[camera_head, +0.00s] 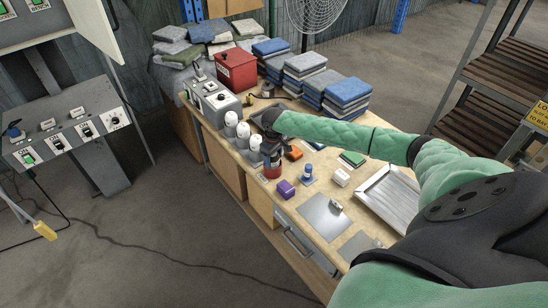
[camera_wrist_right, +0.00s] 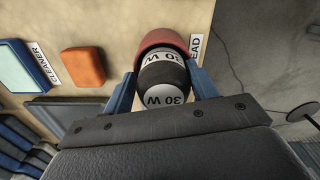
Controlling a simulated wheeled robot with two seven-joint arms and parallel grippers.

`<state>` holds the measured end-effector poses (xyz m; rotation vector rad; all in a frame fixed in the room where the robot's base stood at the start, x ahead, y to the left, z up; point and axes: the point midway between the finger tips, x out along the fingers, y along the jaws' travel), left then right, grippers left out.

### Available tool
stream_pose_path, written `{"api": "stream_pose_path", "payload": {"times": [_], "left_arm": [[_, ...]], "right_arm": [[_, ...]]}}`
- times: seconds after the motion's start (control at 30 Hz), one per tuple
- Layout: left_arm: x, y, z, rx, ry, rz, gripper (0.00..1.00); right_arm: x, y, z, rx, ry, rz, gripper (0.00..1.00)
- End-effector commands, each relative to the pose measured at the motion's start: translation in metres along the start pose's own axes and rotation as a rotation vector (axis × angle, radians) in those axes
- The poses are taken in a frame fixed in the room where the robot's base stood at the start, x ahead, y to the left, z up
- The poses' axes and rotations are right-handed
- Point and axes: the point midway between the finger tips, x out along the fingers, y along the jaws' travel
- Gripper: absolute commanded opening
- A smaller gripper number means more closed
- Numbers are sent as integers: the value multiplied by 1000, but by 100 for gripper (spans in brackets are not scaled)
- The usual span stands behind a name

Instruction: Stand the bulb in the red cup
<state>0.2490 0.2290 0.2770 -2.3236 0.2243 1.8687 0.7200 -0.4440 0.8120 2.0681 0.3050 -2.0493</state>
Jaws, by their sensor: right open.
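The bulb (camera_wrist_right: 165,80), with a dark body marked 30 W and a pale end, sits at the mouth of the red cup (camera_wrist_right: 160,40) in the right wrist view. The cup also shows in the head view (camera_head: 272,172), below my right gripper (camera_head: 270,150). In the wrist view my right gripper (camera_wrist_right: 165,88) is open, with its blue fingers on either side of the bulb. The bulb's lower part and how deep it sits are hidden. My left gripper is not in view.
Several white bulbs (camera_head: 231,118) stand along the bench's left edge. A metal tray (camera_head: 388,197) lies to the right.

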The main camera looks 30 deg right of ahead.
Motion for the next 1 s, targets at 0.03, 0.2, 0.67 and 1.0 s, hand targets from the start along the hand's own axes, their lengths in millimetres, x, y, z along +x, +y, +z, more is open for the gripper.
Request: {"api": "stream_pose_path", "payload": {"times": [0.03,0.2,0.67,1.0], "left_arm": [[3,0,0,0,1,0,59],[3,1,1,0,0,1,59],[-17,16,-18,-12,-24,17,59],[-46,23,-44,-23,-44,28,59]], "right_arm": [[16,-10,7,-8,-18,-10,73],[16,-11,6,-9,-17,-11,73],[-48,-6,3,-6,-9,-6,73],[-109,-4,2,-5,-7,-5,73]]}}
